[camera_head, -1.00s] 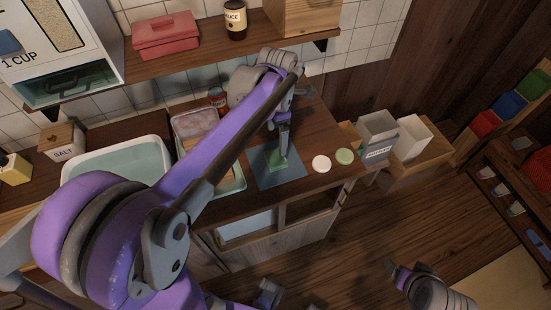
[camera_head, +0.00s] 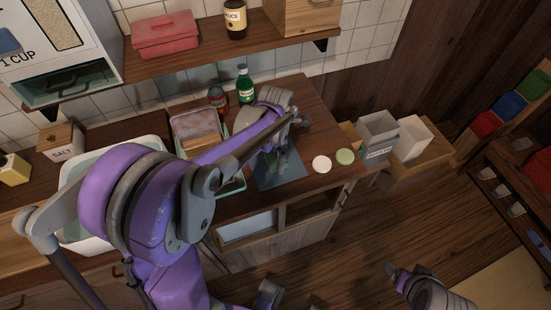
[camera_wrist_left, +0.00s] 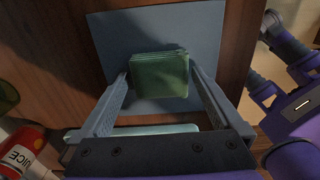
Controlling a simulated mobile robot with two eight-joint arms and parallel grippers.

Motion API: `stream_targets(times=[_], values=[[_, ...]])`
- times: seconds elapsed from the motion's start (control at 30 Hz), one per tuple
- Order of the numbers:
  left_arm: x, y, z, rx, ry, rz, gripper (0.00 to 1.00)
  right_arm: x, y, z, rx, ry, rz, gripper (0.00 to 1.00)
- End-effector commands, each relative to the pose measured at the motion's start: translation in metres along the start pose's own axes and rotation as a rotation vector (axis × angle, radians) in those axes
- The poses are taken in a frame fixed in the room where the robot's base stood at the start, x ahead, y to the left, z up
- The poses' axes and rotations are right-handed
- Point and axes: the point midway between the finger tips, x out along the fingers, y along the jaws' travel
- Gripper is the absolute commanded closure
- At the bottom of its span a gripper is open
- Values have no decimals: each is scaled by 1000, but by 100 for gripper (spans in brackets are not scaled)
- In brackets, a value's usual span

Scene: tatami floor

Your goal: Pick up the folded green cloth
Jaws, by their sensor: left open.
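The folded green cloth (camera_wrist_left: 160,76) lies flat on a blue-grey mat (camera_wrist_left: 208,25) on the wooden counter. In the wrist view, my left gripper (camera_wrist_left: 160,73) is open, with one finger at each side of the cloth and narrow gaps visible. Whether it touches the cloth cannot be told. In the head view, my left gripper (camera_head: 274,155) is low over the mat (camera_head: 292,172), and my arm and hand hide the cloth. Part of my right arm (camera_head: 430,287) shows at the lower right; its jaw state is unclear.
A green bottle (camera_head: 245,86) and a red-labelled jar (camera_head: 217,98) stand behind my arm. A tray with a container (camera_head: 197,124) is left of the mat. White (camera_head: 321,163) and green (camera_head: 344,156) discs lie right of it. The shelf (camera_head: 190,61) overhangs the counter.

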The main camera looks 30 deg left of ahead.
Motion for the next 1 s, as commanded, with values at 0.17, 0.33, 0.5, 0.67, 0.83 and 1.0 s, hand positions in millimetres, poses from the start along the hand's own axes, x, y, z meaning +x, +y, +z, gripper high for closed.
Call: stream_targets(times=[0.17, 0.33, 0.5, 0.67, 0.83, 1.0], values=[[0, 0, 0, 0, 0, 0, 20, 0, 0, 0, 0, 0, 0, 24], [0, 0, 0, 0, 0, 0, 50, 0, 0, 0, 0, 0, 0, 24], [0, 0, 0, 0, 0, 0, 76, 0, 0, 0, 0, 0, 0, 24], [-2, 0, 0, 0, 0, 0, 76, 0, 0, 0, 0, 0, 0, 24], [-22, 0, 0, 0, 0, 0, 76, -2, 0, -2, 0, 1, 0, 24], [-58, 0, 0, 0, 0, 0, 76, -5, 0, -4, 0, 3, 0, 24]])
